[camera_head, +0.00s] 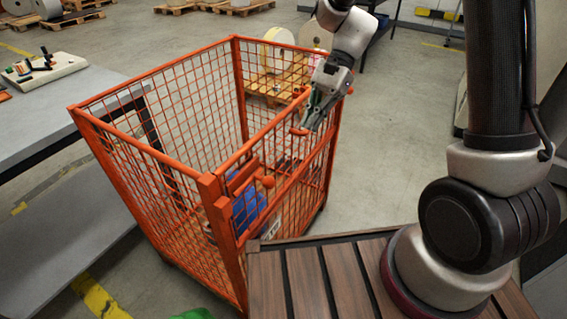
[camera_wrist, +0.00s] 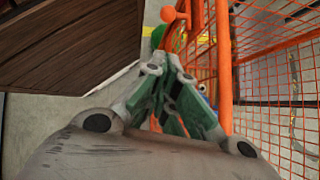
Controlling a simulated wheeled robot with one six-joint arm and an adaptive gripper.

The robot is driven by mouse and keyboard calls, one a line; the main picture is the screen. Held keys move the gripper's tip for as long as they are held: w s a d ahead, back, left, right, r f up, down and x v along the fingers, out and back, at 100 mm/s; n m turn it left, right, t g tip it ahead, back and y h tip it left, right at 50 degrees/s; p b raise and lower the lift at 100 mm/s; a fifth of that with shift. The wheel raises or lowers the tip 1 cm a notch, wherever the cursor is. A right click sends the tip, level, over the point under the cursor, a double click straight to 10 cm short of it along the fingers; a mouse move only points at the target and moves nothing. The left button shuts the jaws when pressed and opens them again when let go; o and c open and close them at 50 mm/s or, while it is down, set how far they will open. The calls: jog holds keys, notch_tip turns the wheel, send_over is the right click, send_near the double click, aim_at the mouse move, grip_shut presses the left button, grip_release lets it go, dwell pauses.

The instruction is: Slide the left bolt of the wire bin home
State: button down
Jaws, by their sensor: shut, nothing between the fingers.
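The orange wire bin (camera_head: 215,205) stands open-topped on the floor. On its right-hand side in the head view, a bolt with a round orange knob (camera_head: 268,181) sits near the front corner post. Another orange knob (camera_head: 299,92) shows near the far end of that side, close to my gripper (camera_head: 311,122). My gripper is shut and empty, pointing down at the top of that side by an orange bar (camera_head: 298,131). In the wrist view, its green fingers (camera_wrist: 173,65) are beside an orange tube (camera_wrist: 224,70), with a knob (camera_wrist: 168,14) beyond. Contact cannot be told.
Blue items (camera_head: 246,208) lie inside the bin. A grey table (camera_head: 40,115) stands at left. My slatted wooden deck (camera_head: 310,280) is close to the bin's near corner. Pallets with rolls (camera_head: 278,50) stand behind. The floor right of the bin is clear.

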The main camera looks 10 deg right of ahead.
aim_at(272, 181)
dwell(0.3)
jog(key=s+a+r+x, duration=0.1)
jog(key=x, duration=1.2)
jog(key=shift+s+a+r, duration=0.2)
jog(key=shift+a+r, duration=0.05)
jog(key=shift+s+a, duration=0.8)
jog(key=shift+s, duration=0.2)
jog(key=shift+s+a, duration=0.75)
jog(key=shift+s, duration=0.25)
jog(key=shift+d, duration=0.1)
